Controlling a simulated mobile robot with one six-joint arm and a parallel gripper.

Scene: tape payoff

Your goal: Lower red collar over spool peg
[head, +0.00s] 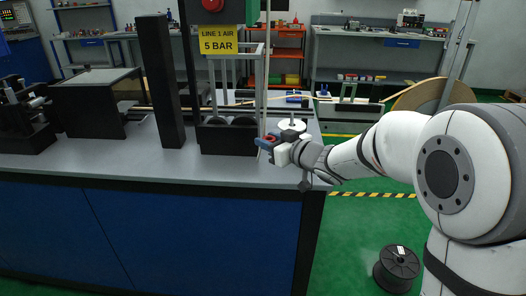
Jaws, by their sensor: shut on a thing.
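The red collar (270,138) is small and sits at the blue fingertips of my gripper (266,143). My gripper is shut on it, above the right front part of the bench. A white round disc (292,125) stands just behind and to the right of my gripper; it looks like a spool on an upright peg, but the peg is too small to make out clearly. The collar appears apart from the disc, to its left and nearer to me. The collar's underside is hidden by the fingers.
A black box with rollers (228,138) stands left of my gripper. A large brown reel (418,95) is behind my arm. A black spool (397,265) lies on the green floor.

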